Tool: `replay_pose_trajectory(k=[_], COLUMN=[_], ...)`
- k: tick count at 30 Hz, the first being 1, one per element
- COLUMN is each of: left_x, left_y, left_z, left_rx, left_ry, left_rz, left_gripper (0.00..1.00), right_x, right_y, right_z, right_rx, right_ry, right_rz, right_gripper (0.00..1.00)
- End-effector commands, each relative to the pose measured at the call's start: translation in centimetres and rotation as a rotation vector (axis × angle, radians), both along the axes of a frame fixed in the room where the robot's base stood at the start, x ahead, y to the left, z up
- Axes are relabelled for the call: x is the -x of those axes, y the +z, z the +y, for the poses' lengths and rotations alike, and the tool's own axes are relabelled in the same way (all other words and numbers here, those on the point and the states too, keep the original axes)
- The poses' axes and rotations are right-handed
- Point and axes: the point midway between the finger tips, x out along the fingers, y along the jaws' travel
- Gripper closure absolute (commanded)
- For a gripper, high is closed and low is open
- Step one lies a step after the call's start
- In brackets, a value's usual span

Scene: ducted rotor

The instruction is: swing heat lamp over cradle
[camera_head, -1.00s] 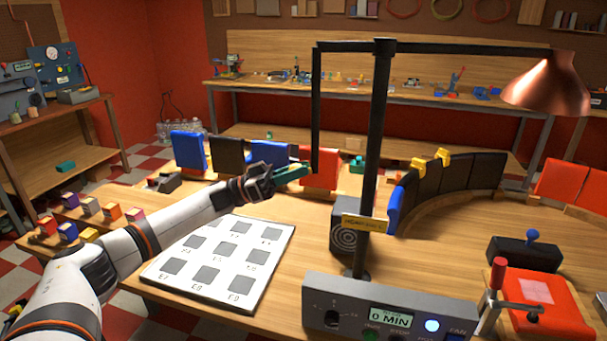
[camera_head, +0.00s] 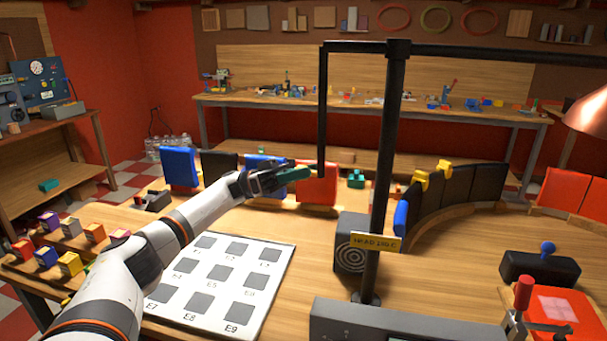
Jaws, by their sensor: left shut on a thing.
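The heat lamp has a black post (camera_head: 388,170) on the workbench, with a yellow label (camera_head: 376,242) on it. A black boom (camera_head: 500,53) runs from its top to a copper shade (camera_head: 590,115) at the right edge, partly cut off. A bar (camera_head: 322,110) hangs from the boom's left end. My right gripper is not in view.
A white grid board (camera_head: 218,284) lies under my left arm. A speaker box (camera_head: 351,255) stands by the post. A grey control panel (camera_head: 390,325) is at the front, cut off. A black box with a blue knob (camera_head: 540,268) and a red-handled clamp (camera_head: 523,295) are at right.

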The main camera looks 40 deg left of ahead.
Motion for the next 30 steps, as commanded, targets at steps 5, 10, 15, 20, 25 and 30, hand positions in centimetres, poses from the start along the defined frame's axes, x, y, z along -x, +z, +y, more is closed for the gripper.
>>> replay_pose_trajectory(k=[5, 10, 15, 20, 25, 30], left_x=[-0.1, -0.1, -0.1, 0.0, 0.5, 1.5], left_y=[0.2, 0.2, 0.2, -0.1, -1.2, -2.8], left_z=[0.1, 0.0, 0.0, 0.3, 2.3, 5.9], left_rx=[0.003, 0.003, 0.002, 0.002, 0.003, 0.004], left_ry=[0.006, 0.005, 0.003, 0.003, 0.007, 0.009], left_rz=[-0.002, -0.002, -0.002, -0.002, 0.000, -0.002], left_gripper=[1.00, 0.47, 0.47, 0.47, 0.47, 0.47], right_x=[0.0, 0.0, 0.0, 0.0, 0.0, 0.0], right_y=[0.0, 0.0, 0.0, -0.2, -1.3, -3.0], right_z=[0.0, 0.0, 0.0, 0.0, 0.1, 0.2], right_rx=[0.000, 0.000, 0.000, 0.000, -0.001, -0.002], right_ry=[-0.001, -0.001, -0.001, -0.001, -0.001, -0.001], right_rz=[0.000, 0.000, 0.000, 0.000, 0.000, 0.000], right_gripper=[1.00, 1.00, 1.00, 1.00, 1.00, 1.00])
